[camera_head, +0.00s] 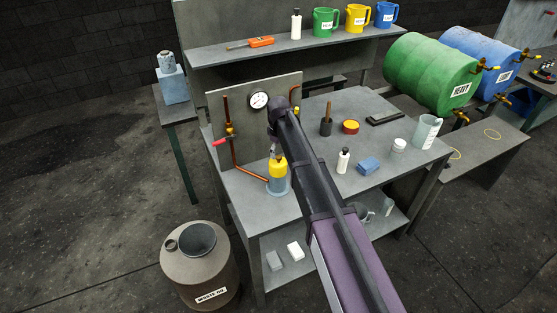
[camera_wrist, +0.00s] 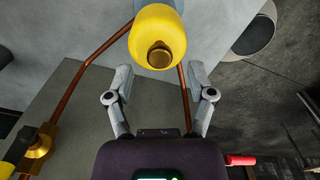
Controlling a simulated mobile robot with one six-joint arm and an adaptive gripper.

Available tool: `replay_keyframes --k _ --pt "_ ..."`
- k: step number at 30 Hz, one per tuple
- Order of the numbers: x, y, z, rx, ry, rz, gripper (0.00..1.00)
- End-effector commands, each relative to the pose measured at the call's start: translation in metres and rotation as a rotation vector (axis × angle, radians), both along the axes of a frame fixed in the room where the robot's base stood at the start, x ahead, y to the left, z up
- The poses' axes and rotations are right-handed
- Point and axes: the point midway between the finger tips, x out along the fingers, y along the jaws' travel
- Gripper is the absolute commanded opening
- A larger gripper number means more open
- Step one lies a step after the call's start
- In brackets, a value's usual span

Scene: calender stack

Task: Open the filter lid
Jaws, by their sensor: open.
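The filter (camera_head: 278,186) stands on the bench top in front of the upright panel, with a clear bluish body and a yellow lid (camera_head: 277,166) on top. In the wrist view the yellow lid (camera_wrist: 157,22) is at the top centre, with a brassy round end facing the camera. My gripper (camera_head: 274,150) is just above the lid in the head view, pointing down. In the wrist view my gripper (camera_wrist: 160,75) has its two grey fingers spread apart with nothing between them. The lid lies slightly beyond the fingertips. I cannot tell whether they touch it.
A copper pipe (camera_head: 234,159) with a red-handled valve (camera_head: 220,142) runs beside the filter, and a gauge (camera_head: 258,100) is on the panel. A waste oil drum (camera_head: 200,273) stands front left.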

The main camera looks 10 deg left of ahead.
Motion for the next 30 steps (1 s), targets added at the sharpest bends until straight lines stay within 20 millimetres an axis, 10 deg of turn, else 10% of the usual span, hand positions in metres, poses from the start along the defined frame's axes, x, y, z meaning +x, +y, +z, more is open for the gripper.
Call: replay_keyframes --k 23,30 --pt "0.0 0.0 -0.021 0.0 0.0 0.0 0.7" --pt "0.0 0.0 -0.021 0.0 0.0 0.0 0.02"
